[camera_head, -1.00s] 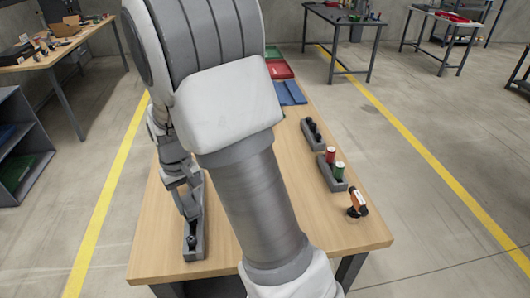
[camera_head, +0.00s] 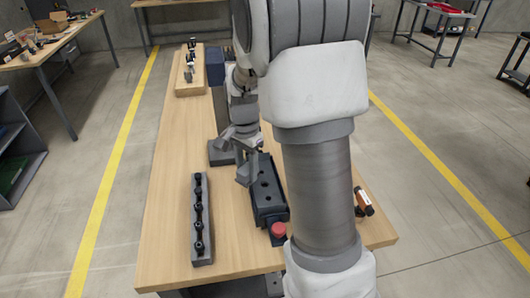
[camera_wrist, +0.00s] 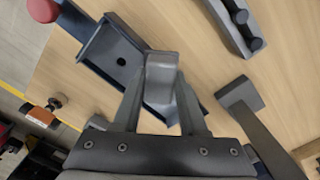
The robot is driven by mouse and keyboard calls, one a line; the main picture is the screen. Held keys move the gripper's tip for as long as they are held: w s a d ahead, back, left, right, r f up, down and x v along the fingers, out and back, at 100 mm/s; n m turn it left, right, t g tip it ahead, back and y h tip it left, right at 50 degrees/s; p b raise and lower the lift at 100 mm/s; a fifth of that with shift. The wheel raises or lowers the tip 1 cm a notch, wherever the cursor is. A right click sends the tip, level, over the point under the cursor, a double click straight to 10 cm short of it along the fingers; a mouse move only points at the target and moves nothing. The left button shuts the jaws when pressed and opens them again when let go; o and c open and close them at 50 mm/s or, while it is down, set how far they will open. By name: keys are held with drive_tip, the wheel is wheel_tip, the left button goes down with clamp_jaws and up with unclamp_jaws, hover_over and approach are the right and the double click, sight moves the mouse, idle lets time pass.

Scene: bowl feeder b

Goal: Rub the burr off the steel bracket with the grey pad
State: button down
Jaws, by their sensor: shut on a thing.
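My gripper (camera_wrist: 160,112) is shut on a bent, light grey metal piece (camera_wrist: 162,72) that looks like the steel bracket. In the head view my gripper (camera_head: 246,160) is at the far left part of a dark fixture (camera_head: 268,196) with round holes. In the wrist view the held piece overlaps the fixture (camera_wrist: 100,50). I cannot tell whether they touch. No burr can be made out. I cannot identify the grey pad; my arm hides part of the table.
A grey rack (camera_head: 203,250) with several black pegs lies left of the fixture. A red knob (camera_head: 279,229) is at the fixture's near end. A grey stand base (camera_head: 221,153) is behind. An orange and black item (camera_head: 364,201) lies right. A wooden tray (camera_head: 190,80) is at the back.

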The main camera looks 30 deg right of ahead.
drive_tip(key=d+m, duration=0.1)
drive_tip(key=m, duration=0.1)
drive_tip(key=d+r+m, duration=0.1)
drive_tip(key=m, duration=0.1)
drive_tip(key=d+r+m, duration=0.1)
drive_tip(key=shift+s+d+r+m+p, duration=0.2)
drive_tip(key=shift+d+m+p, duration=0.1)
drive_tip(key=shift+m+p, duration=0.1)
drive_tip(key=shift+s+d+r+m, duration=0.15)
drive_tip(key=shift+d+m, duration=0.15)
drive_tip(key=shift+m, duration=0.25)
drive_tip(key=shift+d+r+m, duration=0.15)
drive_tip(key=shift+d+m, duration=0.15)
drive_tip(key=shift+m, duration=0.25)
wheel_tip(320, 180, down, 4)
drive_tip(key=shift+a+f+b, duration=0.1)
drive_tip(key=shift+b, duration=1.1)
drive_tip(key=shift+r+p, duration=0.2)
drive_tip(key=shift+p, duration=0.1)
